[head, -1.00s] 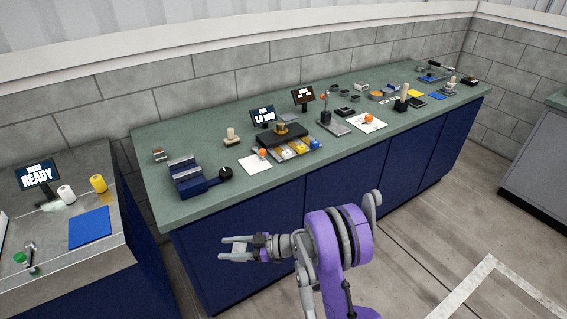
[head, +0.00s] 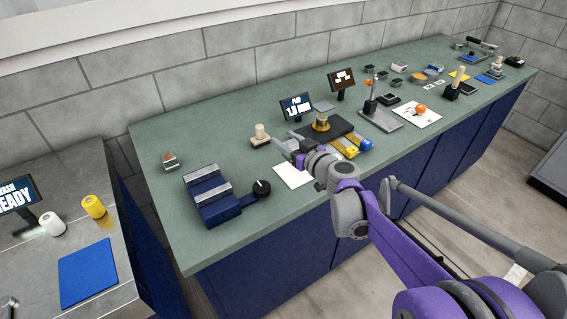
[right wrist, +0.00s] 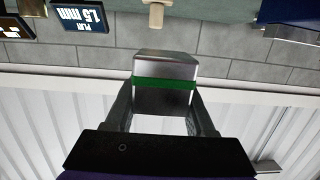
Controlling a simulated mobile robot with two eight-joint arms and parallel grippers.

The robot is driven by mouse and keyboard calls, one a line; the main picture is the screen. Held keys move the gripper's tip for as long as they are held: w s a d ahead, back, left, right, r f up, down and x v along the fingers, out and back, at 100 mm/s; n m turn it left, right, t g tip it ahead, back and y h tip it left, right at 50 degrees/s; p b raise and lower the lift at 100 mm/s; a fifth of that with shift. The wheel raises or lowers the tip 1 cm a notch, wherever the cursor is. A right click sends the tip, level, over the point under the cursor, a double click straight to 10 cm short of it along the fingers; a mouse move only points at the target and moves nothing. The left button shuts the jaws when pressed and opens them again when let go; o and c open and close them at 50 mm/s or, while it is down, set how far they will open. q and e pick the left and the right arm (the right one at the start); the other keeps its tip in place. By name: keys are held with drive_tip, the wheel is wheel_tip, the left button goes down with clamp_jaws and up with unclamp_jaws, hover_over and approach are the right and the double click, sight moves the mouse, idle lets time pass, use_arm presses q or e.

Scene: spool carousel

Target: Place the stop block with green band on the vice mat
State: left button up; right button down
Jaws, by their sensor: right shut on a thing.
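The stop block with green band (right wrist: 165,95) is a grey metal block between the two fingers of my right gripper (right wrist: 165,115), which is shut on it. In the head view my right gripper (head: 287,152) is over the bench near the white sheet (head: 293,176); the block is not clear there. A dark blue vice (head: 215,198) with two grey jaws and a black knob stands at the left of the bench. A flat blue mat (head: 88,272) lies bare on the left steel table. I cannot tell which surface is the vice mat. My left gripper is out of view.
A small banded block (head: 170,161) lies behind the vice. White and yellow rolls (head: 93,206) stand on the left table. The green bench in front of the vice is clear.

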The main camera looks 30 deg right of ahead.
drive_tip(key=b, duration=0.1)
hover_over(287, 175)
wheel_tip(287, 175, down, 5)
drive_tip(key=shift+s+r, duration=0.1)
drive_tip(key=shift+s, duration=0.05)
drive_tip(key=shift+f+b, duration=0.45)
drive_tip(key=shift+f, duration=1.9)
drive_tip(key=shift+f, duration=0.15)
drive_tip(key=shift+c, duration=1.2)
unclamp_jaws()
